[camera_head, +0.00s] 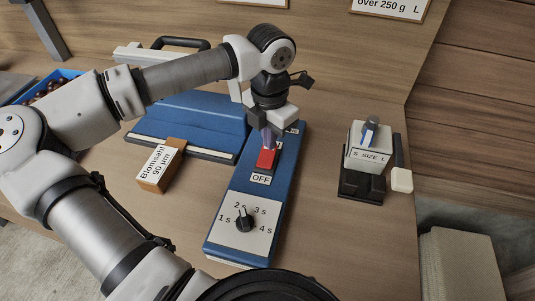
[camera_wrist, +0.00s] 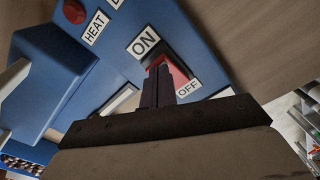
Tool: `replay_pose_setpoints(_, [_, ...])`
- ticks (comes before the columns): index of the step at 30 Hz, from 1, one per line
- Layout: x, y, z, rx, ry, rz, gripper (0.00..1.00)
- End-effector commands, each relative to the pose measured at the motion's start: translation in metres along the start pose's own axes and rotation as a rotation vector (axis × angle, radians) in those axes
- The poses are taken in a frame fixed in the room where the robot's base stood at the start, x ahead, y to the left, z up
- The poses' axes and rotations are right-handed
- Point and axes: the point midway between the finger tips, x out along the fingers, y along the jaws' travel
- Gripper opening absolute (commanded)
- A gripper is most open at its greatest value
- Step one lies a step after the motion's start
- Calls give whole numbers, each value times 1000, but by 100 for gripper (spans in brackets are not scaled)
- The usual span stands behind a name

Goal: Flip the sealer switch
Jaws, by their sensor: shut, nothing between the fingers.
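The sealer (camera_head: 186,119) is a blue machine on the wooden worktop, with a long control panel reaching toward the front. A red rocker switch (camera_head: 266,159) sits on the panel between ON and OFF labels; it also shows in the wrist view (camera_wrist: 179,76). My gripper (camera_head: 268,142) points down over the switch with its fingers together and empty. In the wrist view the fingertips (camera_wrist: 157,72) are at the switch and hide part of it, on the side near the ON label (camera_wrist: 143,42). I cannot tell whether they touch it or which way the rocker is tilted.
A timer knob (camera_head: 244,221) sits on the panel in front of the switch. A Blomsahl block (camera_head: 160,166) stands left of the panel. A small white and black device (camera_head: 369,157) marked S SIZE L stands to the right. The worktop is bare at front right.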

Motion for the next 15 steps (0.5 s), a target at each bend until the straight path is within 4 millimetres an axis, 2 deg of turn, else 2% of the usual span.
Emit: replay_pose_setpoints(15, [8,0,0,0,1,0,0])
